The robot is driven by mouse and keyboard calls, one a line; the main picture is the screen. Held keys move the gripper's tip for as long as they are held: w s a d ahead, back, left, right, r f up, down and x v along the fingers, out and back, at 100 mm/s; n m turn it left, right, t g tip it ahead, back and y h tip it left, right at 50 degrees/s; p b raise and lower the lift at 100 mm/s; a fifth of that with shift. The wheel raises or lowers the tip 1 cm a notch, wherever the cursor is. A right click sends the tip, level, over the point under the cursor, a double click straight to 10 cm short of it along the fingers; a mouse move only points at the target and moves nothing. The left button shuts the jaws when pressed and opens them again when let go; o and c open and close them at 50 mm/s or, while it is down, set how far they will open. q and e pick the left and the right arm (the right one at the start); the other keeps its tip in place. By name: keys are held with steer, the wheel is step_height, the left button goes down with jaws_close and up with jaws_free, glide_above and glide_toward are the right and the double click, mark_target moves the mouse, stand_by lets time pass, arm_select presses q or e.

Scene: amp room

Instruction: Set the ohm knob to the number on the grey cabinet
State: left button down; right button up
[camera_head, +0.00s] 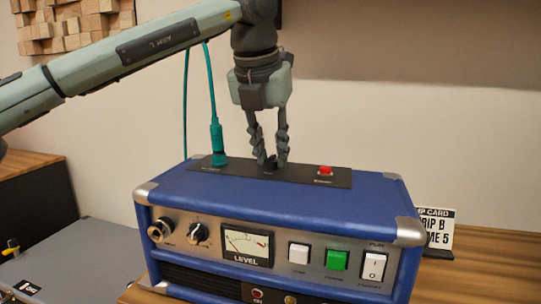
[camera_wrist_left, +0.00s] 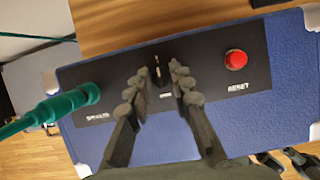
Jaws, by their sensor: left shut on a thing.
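The blue amp (camera_head: 290,208) stands on a wooden table, with a black panel (camera_head: 338,178) on its top. My left gripper (camera_head: 270,163) points straight down at the middle of this panel and is shut on the ohm knob. In the left wrist view, the small black ohm knob (camera_wrist_left: 156,68) shows between the fingertips (camera_wrist_left: 158,82), with a white mark on it. In the head view the fingers mostly hide the knob. A grey cabinet top (camera_head: 85,262) is at the lower left, with a small black-and-white label (camera_head: 27,287); I cannot read it.
A teal plug and cable (camera_head: 217,140) stand left of the gripper, and a red reset button (camera_head: 325,170) is to its right. The amp front has a level meter (camera_head: 247,246), a knob (camera_head: 197,233) and several switches. A printed card (camera_head: 437,228) stands at right.

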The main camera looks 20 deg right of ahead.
stand_by(0.3)
arm_select(q)
steer(key=c, duration=1.4)
jaws_free()
steer(key=shift+o, duration=0.2)
steer(key=v, duration=1.2)
steer(key=shift+d, duration=0.15)
